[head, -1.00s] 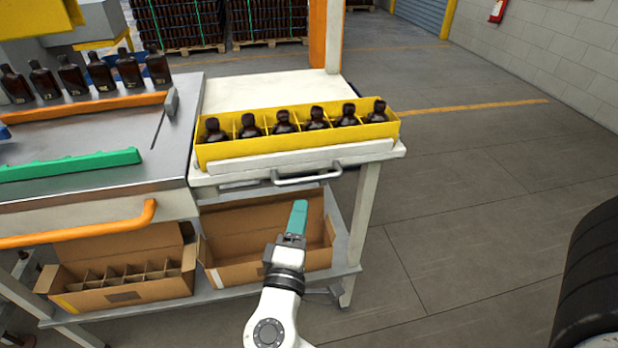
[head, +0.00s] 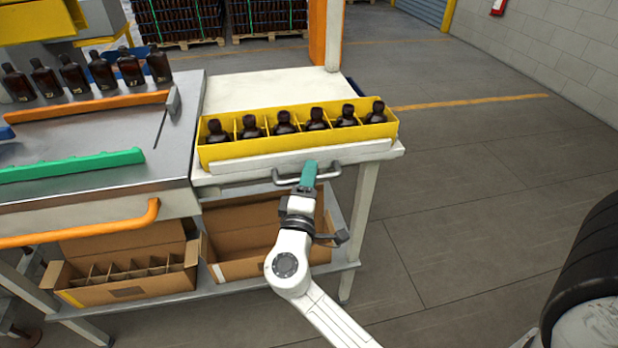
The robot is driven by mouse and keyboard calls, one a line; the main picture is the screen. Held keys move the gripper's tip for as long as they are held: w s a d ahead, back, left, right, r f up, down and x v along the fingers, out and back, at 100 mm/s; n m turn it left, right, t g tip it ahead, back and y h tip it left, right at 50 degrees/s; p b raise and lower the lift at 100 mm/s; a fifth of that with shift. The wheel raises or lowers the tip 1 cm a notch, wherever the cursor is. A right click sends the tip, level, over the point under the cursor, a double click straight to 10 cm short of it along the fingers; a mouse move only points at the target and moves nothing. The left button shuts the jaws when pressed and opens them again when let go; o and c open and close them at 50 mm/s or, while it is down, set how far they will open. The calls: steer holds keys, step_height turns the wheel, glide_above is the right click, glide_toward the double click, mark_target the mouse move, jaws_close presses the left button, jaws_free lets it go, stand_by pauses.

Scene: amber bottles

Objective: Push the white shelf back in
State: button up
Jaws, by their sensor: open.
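The white shelf (head: 270,86) is the pale top to the right of the metal worktable, with a grey bar handle (head: 337,173) on its front edge. A yellow divided tray (head: 300,150) with several amber bottles stands along the front of the shelf. My gripper (head: 309,168), with teal fingers, is at the middle of the handle and overlaps it in the picture. I cannot tell whether it touches the bar. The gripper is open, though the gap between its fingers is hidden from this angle.
An open cardboard box (head: 240,270) and a divided cardboard box (head: 130,291) sit on the lower rack. The metal worktable (head: 100,122) on the left holds several bottles and a green rail (head: 72,167). The floor on the right is clear up to a black tyre-like shape (head: 590,265).

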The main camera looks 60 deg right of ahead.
jaws_close()
stand_by(0.3)
steer(key=shift+w+d+b, duration=1)
steer(key=shift+w+d, duration=0.1)
steer(key=shift+d, duration=0.1)
jaws_free()
steer(key=b+v, duration=0.2)
steer(key=v, duration=0.9)
